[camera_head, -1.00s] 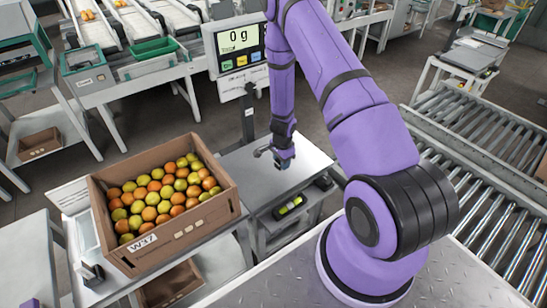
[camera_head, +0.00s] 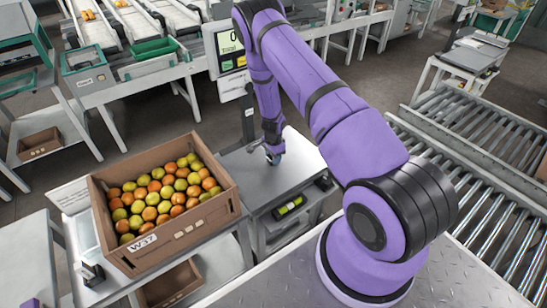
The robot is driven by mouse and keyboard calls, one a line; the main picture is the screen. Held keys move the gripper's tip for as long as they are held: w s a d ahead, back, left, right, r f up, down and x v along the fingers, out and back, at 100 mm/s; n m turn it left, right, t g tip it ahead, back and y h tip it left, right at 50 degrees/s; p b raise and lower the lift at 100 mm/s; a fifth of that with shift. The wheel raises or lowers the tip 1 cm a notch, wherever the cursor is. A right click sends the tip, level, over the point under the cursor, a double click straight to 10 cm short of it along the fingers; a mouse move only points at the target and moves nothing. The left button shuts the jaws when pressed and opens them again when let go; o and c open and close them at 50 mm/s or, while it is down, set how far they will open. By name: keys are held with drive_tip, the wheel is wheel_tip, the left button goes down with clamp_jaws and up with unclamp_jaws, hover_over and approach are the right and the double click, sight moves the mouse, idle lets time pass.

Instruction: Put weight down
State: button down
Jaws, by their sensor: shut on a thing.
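My gripper (camera_head: 273,152) is at the end of my purple arm, low over the metal scale platform (camera_head: 300,162). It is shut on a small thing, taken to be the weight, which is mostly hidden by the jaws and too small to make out. I cannot tell whether it touches the platform. The scale display (camera_head: 230,42) stands behind on a post. My arm covers its right part, and a 0 shows at its edge.
A green spirit level (camera_head: 290,206) lies below the platform's front edge. A roller conveyor (camera_head: 480,160) runs at right. The platform around my gripper looks clear.

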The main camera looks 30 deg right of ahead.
drive_tip(key=c, duration=0.7)
unclamp_jaws()
drive_tip(key=shift+f, duration=0.1)
drive_tip(key=a+r+n+t+y, duration=0.1)
drive_tip(key=a+r+n, duration=0.15)
drive_tip(key=r, duration=1.35)
drive_tip(key=a+r+n+t+y, duration=0.15)
drive_tip(key=a+r, duration=0.25)
drive_tip(key=r, duration=1.2)
drive_tip(key=s+a+r+n, duration=0.2)
drive_tip(key=s+r, duration=0.2)
drive_tip(key=r, duration=0.3)
drive_tip(key=s+a+r+n, duration=0.2)
drive_tip(key=s+a+r, duration=0.15)
drive_tip(key=r, duration=0.45)
drive_tip(key=shift+s+a+r+n+t+h, duration=0.5)
drive_tip(key=shift+s+r+n, duration=1.45)
drive_tip(key=shift+s, duration=2.6)
drive_tip(key=shift+s+a+r+n+t+h, duration=0.5)
drive_tip(key=shift+s+r+n, duration=0.75)
drive_tip(key=shift+s+r, duration=2.35)
drive_tip(key=shift+s+a+r+n+t+h, duration=0.5)
drive_tip(key=shift+s+r+n, duration=1)
drive_tip(key=shift+s, duration=3.95)
